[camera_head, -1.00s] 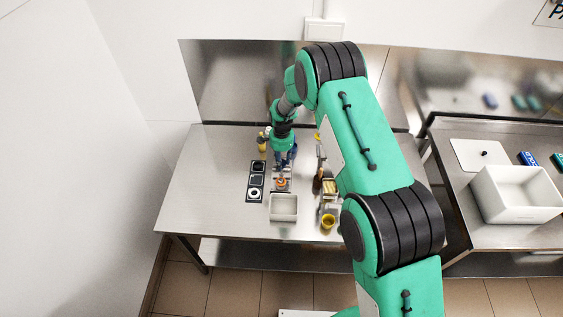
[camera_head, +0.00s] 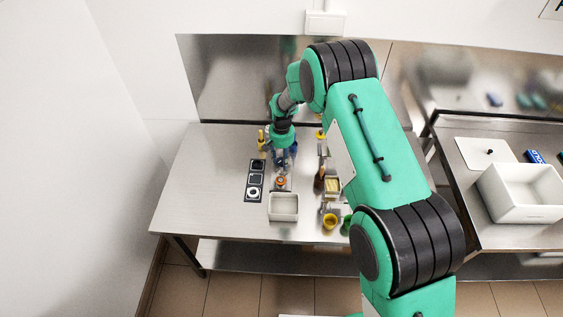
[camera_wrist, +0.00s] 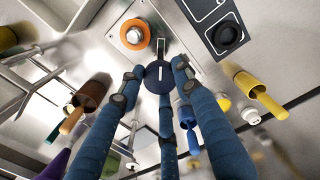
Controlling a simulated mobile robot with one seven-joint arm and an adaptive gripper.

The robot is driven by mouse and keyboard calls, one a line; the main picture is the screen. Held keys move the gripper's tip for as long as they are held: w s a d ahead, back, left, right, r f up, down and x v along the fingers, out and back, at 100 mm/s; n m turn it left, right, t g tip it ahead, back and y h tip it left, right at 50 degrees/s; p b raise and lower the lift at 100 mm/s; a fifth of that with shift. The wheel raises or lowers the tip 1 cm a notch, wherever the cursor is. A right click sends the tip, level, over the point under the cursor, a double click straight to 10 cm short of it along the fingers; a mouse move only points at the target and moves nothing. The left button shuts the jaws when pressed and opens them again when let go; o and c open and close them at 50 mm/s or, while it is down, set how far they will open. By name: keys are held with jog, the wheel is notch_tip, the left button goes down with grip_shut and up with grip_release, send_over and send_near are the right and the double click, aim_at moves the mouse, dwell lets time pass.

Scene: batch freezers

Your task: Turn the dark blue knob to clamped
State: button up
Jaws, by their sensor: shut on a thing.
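The dark blue knob (camera_wrist: 158,77) is round, with a white line on its face, in the upper middle of the wrist view. The line runs nearly upright in that picture. My gripper (camera_wrist: 156,83) has blue-wrapped fingers that are shut on the knob from its sides. In the head view my gripper (camera_head: 281,163) points down over the table, and it hides the knob there. No clamped marking can be read in either view. An orange ring with a metal centre (camera_wrist: 134,34) sits beside the knob; it also shows in the head view (camera_head: 281,182).
A black panel with round controls (camera_head: 255,181) lies left of my gripper. A grey tray (camera_head: 284,219) stands in front, with a yellow cup (camera_head: 329,221) to its right. Yellow-handled and other coloured items crowd around the fingers. The table's left side (camera_head: 195,185) is clear.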

jog(key=n+b, duration=0.1)
jog(key=n, duration=0.3)
jog(key=shift+n+b, duration=0.75)
jog(key=shift+n, duration=1.55)
jog(key=o, duration=1.2)
jog(key=shift+r, duration=6)
